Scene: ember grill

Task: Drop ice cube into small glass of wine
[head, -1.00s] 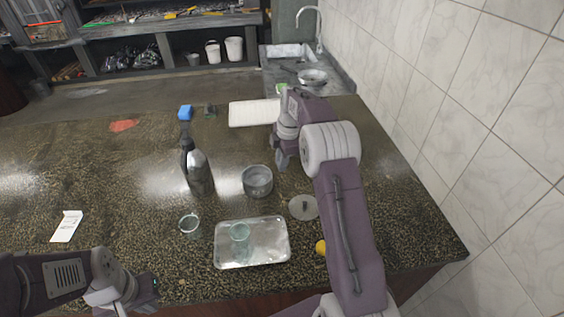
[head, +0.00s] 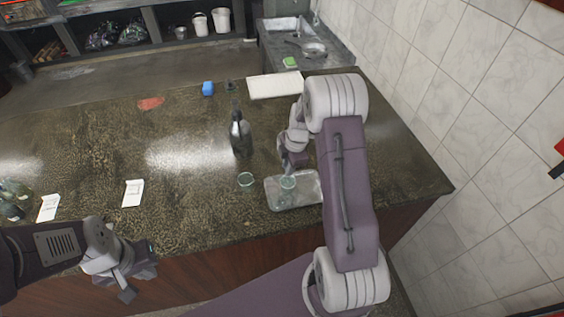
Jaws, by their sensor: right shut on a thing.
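A clear glass (head: 287,183) stands on a metal tray (head: 283,204) near the counter's front edge. A second small clear glass (head: 245,180) stands on the counter just left of the tray. I cannot tell which holds wine. A dark bottle (head: 240,136) stands upright behind them. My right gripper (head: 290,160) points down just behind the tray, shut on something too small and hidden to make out. No ice cube is visible. My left gripper (head: 140,283) is open and empty in front of the counter's front edge.
White cards (head: 133,193) and several glass items (head: 14,197) are at left. A tiled wall (head: 480,150) bounds the right.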

